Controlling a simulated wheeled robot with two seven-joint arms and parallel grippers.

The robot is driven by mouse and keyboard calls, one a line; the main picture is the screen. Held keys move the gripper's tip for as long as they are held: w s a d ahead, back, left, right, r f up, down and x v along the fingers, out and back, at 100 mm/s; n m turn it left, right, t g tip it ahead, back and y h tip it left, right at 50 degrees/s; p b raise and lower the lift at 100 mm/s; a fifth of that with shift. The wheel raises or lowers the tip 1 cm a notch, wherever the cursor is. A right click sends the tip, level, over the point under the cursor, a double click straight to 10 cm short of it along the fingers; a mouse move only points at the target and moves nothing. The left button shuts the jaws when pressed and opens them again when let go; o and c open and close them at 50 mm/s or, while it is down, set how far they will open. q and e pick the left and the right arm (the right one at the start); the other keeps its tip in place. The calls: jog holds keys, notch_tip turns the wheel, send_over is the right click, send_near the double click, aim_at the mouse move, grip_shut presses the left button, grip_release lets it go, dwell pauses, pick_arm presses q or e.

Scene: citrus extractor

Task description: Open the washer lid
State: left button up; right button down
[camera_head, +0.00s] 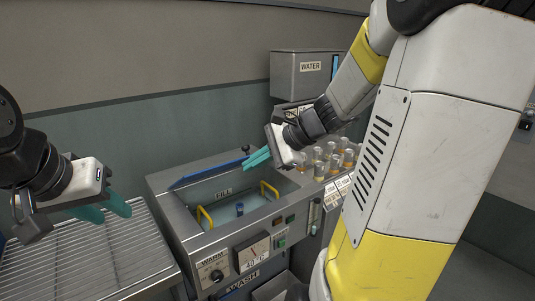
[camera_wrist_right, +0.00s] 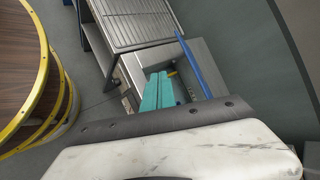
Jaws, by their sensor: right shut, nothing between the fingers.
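The washer (camera_head: 185,215) is a grey metal machine with an open-topped basin marked FILL, in the middle of the head view. Its blue lid (camera_head: 208,172) shows as a thin blue strip, seen nearly edge-on along the basin's back edge, with a dark knob at its right end. It also shows as a blue strip in the right wrist view (camera_wrist_right: 205,68). The basin is uncovered. My right gripper (camera_head: 256,158) is shut and empty, close to the lid's right end; contact cannot be told. My left gripper (camera_head: 112,209) is open and empty, left of the washer.
Yellow handles (camera_head: 205,217) and a blue piece (camera_head: 240,208) show inside the basin. A wire rack (camera_head: 85,260) stands at left. Several bottles (camera_head: 318,160) stand right of the washer, below a WATER box (camera_head: 297,77). A yellow-rimmed round table (camera_wrist_right: 45,75) shows in the wrist view.

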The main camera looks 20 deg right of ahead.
jog(key=w+d+f+m+t+h, duration=0.25)
jog(key=w+d+f+m, duration=0.3)
jog(key=d+m, duration=0.45)
jog(key=w+d+f+m+t+h, duration=0.1)
jog(key=w+d+f+m+t, duration=0.3)
jog(key=w+d+m, duration=0.55)
jog(key=w+a+n, duration=0.1)
jog(key=w+n, duration=0.1)
jog(key=w, duration=0.6)
jog(key=shift+w+f, duration=0.2)
jog(key=shift+w, duration=0.1)
jog(key=shift+n, duration=0.25)
